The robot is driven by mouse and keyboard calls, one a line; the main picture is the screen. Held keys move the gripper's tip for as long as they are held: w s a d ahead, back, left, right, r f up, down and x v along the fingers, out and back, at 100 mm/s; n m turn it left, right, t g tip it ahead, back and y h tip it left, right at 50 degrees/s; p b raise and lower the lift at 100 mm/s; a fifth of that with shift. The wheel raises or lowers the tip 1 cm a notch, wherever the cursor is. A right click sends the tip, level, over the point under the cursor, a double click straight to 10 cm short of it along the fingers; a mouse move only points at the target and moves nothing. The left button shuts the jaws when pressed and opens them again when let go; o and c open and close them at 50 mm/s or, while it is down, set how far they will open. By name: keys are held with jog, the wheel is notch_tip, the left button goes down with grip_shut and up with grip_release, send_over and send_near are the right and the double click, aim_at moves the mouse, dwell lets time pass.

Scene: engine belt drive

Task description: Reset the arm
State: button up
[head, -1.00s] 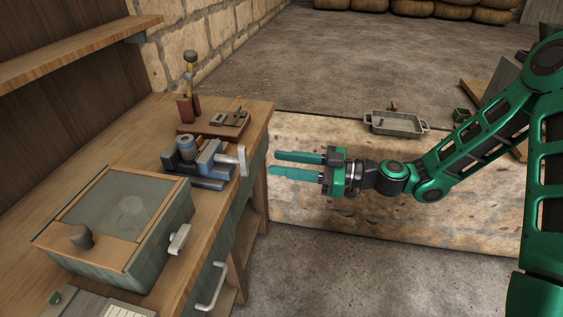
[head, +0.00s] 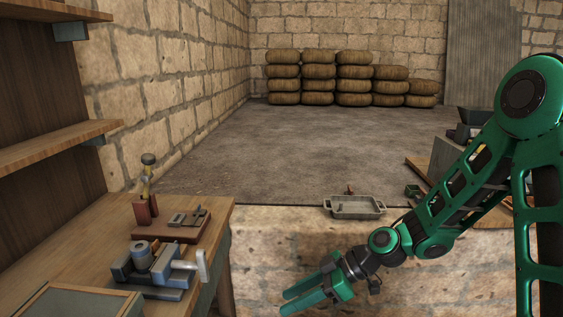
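My green arm comes in from the right side of the head view. My gripper (head: 304,295) is low in the middle of the picture, pointing down and to the left. Its two teal fingers are apart with a narrow gap between them, and nothing shows between them. It hangs in front of the stone ledge (head: 420,270), to the right of the workbench, and touches nothing that I can see.
The wooden workbench (head: 70,252) at the left holds a vise-like device (head: 160,268), a small board with tools (head: 185,227) and a box at the front edge. A metal tray (head: 355,207) sits on the ledge. Stacked sacks (head: 320,78) stand at the back wall.

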jog(key=s+d+r+m+h, duration=0.1)
jog(key=s+d+m+h, duration=0.15)
jog(key=d, duration=0.65)
jog(key=s+d+r+m+t+h, duration=0.1)
jog(key=s+d+r+m+h, duration=0.2)
jog(key=d, duration=0.5)
jog(key=s+d+m+h, duration=0.1)
jog(key=d+m+h, duration=0.3)
jog(key=d, duration=0.5)
jog(key=s+d+r+m, duration=0.3)
jog(key=s+d+m, duration=0.3)
jog(key=s, duration=0.1)
jog(key=s+d+r+m+h, duration=0.1)
jog(key=s+d+r+m, duration=0.3)
jog(key=s+d+m, duration=0.2)
jog(key=shift+s+g, duration=0.4)
jog(key=shift+s, duration=0.8)
jog(key=shift+a+r, duration=0.1)
jog(key=shift+c, duration=0.4)
